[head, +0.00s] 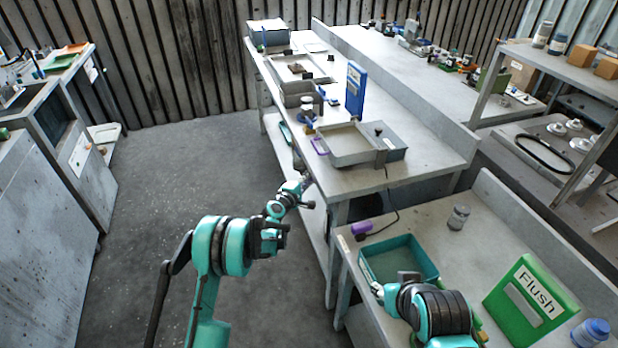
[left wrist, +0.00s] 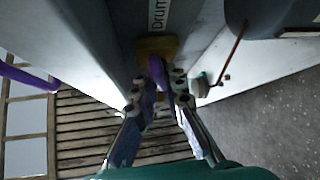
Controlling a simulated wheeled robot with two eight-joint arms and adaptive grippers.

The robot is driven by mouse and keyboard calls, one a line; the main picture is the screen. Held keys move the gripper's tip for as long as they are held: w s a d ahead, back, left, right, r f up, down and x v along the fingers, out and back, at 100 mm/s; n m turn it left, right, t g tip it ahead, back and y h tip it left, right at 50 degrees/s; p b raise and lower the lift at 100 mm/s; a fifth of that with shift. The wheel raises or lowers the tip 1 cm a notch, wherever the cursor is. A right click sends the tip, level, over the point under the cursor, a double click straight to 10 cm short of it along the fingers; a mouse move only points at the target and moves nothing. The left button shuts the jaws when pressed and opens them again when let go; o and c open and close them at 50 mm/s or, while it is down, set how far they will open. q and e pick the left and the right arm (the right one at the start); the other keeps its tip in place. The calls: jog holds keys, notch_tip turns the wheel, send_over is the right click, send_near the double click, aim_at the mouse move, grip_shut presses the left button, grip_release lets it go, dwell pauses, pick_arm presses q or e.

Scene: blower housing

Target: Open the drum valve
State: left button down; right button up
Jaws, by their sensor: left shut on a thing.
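In the left wrist view, my left gripper (left wrist: 158,92) is shut on a purple handle (left wrist: 158,70), with one finger on each side of it. The handle stands in front of a yellow part (left wrist: 156,48) below a label reading "Drum" (left wrist: 158,14). I take this to be the drum valve; its body is mostly hidden. In the head view, my left gripper (head: 305,188) is at the front side of the long grey bench, and the handle cannot be made out there. My right gripper (head: 382,292) is by the teal tray, its fingers unclear.
The long bench (head: 425,150) carries a grey tray (head: 348,160) and a blue binder (head: 355,90). The nearer bench holds the teal tray (head: 432,243), a purple object (head: 362,227) and a green "Flush" box (head: 530,300). Floor (head: 190,165) left of the benches is clear.

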pick_arm(q)
jog(key=shift+w+a+r+n+g+h+p, duration=0.15)
jog(key=shift+n+g+p, duration=0.5)
jog(key=shift+n+g, duration=0.7)
jog(key=shift+w+d+r+n+g+h+p, duration=0.1)
jog(key=shift+n+g+p, duration=0.6)
jog(key=shift+g, duration=1.2)
jog(key=shift+w+a+r+n+g+h+p, duration=0.15)
jog(key=shift+n+g+p, duration=0.4)
jog(key=shift+n+g, duration=0.85)
jog(key=shift+d+m+g, duration=0.1)
jog(key=shift+m+g, duration=0.15)
jog(key=shift+g, duration=0.1)
jog(key=c, duration=1.6)
grip_release()
jog(key=v, duration=1.2)
jog(key=shift+r, duration=0.1)
